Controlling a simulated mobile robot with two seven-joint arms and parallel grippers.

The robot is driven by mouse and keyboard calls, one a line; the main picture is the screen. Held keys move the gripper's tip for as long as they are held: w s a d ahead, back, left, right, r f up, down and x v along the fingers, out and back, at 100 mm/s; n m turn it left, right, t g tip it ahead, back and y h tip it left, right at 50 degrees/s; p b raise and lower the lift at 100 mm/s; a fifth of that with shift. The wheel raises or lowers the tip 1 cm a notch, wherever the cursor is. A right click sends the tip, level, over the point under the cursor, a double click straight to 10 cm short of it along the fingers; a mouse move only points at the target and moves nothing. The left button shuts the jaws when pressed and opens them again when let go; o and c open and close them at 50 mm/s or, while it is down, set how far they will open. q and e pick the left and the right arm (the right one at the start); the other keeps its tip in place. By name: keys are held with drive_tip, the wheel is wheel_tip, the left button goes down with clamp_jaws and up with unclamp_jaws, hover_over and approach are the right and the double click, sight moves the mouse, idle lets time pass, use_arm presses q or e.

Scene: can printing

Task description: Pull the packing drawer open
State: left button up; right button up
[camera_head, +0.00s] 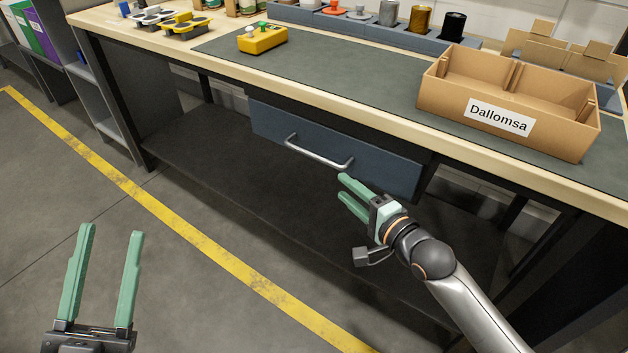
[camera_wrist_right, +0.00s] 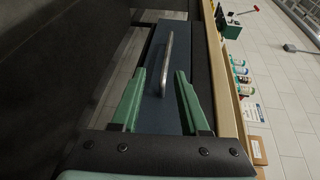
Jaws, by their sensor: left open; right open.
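The packing drawer (camera_head: 380,167) is a blue-grey front under the workbench top, and it looks closed. Its silver bar handle (camera_head: 318,153) runs along the front. My right gripper (camera_head: 342,187) is open and empty, just to the right of and below the handle's right end. In the right wrist view the handle (camera_wrist_right: 166,64) lies ahead of the green fingers (camera_wrist_right: 158,84), in line with the gap between them; it does not appear gripped. My left gripper (camera_head: 111,231) is open and empty over the floor at the lower left.
The workbench (camera_head: 300,93) carries a cardboard box labelled Dallomsa (camera_head: 499,118), a yellow control box (camera_head: 263,40) and a row of small items at the back. A dark lower shelf (camera_head: 240,177) lies under the drawer. The floor in front, with a yellow line (camera_head: 190,241), is clear.

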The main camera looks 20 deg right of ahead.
sight(314, 154)
use_arm(q)
drive_tip(key=s+h+b, duration=0.1)
drive_tip(key=s+f+m+h+b, duration=0.1)
drive_tip(key=b, duration=0.1)
drive_tip(key=s+d+m+h+b, duration=0.1)
drive_tip(key=h+b, duration=0.1)
drive_tip(key=shift+f, duration=0.15)
use_arm(e)
drive_tip(key=shift+m+t, duration=0.3)
drive_tip(key=shift+m, duration=0.6)
drive_tip(key=x, duration=0.9)
drive_tip(key=r+x, duration=0.1)
drive_tip(key=x, duration=0.3)
drive_tip(key=shift+w, duration=0.3)
use_arm(q)
drive_tip(key=shift+s+m, duration=0.1)
drive_tip(key=shift+m, duration=0.2)
use_arm(e)
clamp_jaws()
use_arm(q)
drive_tip(key=shift+a, duration=0.1)
use_arm(e)
drive_tip(key=shift+f, duration=0.1)
